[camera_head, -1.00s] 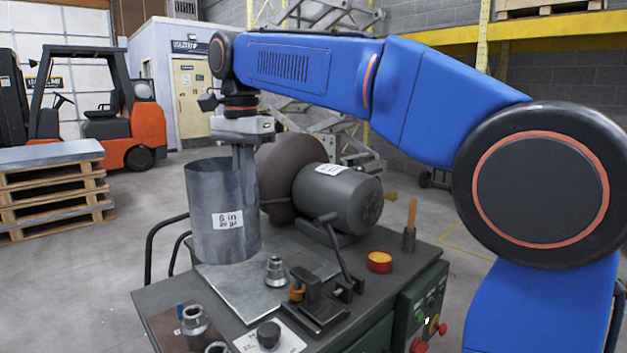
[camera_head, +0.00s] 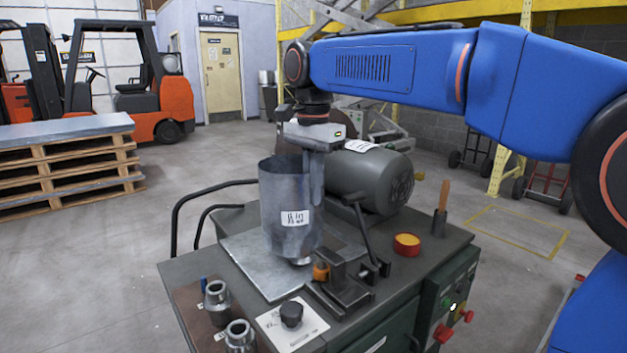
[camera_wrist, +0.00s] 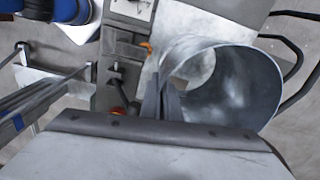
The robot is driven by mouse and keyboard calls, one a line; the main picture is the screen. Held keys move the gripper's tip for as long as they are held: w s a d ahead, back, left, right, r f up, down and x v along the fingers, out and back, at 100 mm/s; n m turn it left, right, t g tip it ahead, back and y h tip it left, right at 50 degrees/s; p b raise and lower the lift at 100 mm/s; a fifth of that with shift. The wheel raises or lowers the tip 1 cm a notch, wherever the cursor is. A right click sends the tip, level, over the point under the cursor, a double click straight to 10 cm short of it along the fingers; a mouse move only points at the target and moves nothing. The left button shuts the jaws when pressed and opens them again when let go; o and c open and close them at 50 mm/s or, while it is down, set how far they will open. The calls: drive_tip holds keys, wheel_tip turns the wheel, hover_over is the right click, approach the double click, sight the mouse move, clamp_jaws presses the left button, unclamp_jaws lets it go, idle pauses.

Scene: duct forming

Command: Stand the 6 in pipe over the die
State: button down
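The 6 in pipe (camera_head: 287,205) is a grey sheet-metal cylinder with a white label, held upright over the metal plate (camera_head: 262,268) on the green bench. My gripper (camera_head: 312,166) is shut on its right rim; in the wrist view my fingers (camera_wrist: 163,104) pinch the wall of the pipe (camera_wrist: 262,88). The die (camera_head: 299,262) shows only as a small metal piece under the pipe's lower right edge. The pipe hides its upper part, and I cannot tell whether the pipe is centred on it.
A black clamp tool (camera_head: 340,285) stands close right of the die. A grey motor (camera_head: 375,180) is behind. Two metal fittings (camera_head: 217,302) and a black knob (camera_head: 291,314) are in front. A red-yellow button (camera_head: 406,244) and wooden-handled tool (camera_head: 442,200) are on the right.

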drive_tip(key=shift+f, duration=2)
drive_tip(key=c, duration=1.9)
unclamp_jaws()
drive_tip(key=shift+c, duration=0.2)
wheel_tip(320, 180, up, 17)
drive_tip(key=shift+r, duration=0.15)
drive_tip(key=s+d+f+n+t, duration=0.1)
drive_tip(key=s+d+f+n, duration=0.2)
drive_tip(key=s+d+f, duration=0.4)
drive_tip(key=s+d+f+n+t, duration=0.15)
drive_tip(key=s+d+f, duration=0.25)
drive_tip(key=d+f, duration=0.45)
drive_tip(key=s+d+f+n, duration=0.1)
drive_tip(key=s+d+f, duration=0.2)
drive_tip(key=f, duration=0.3)
drive_tip(key=s+d+f+n+t, duration=0.1)
drive_tip(key=s+d+f+n, duration=0.1)
drive_tip(key=s+f, duration=0.4)
drive_tip(key=s+d+f+n+t, duration=0.1)
drive_tip(key=s+d+f+n, duration=0.1)
drive_tip(key=s+d+f, duration=0.2)
wheel_tip(320, 180, down, 4)
drive_tip(key=shift+s+d+r, duration=0.15)
drive_tip(key=shift+s+d, duration=0.15)
drive_tip(key=shift+s, duration=0.15)
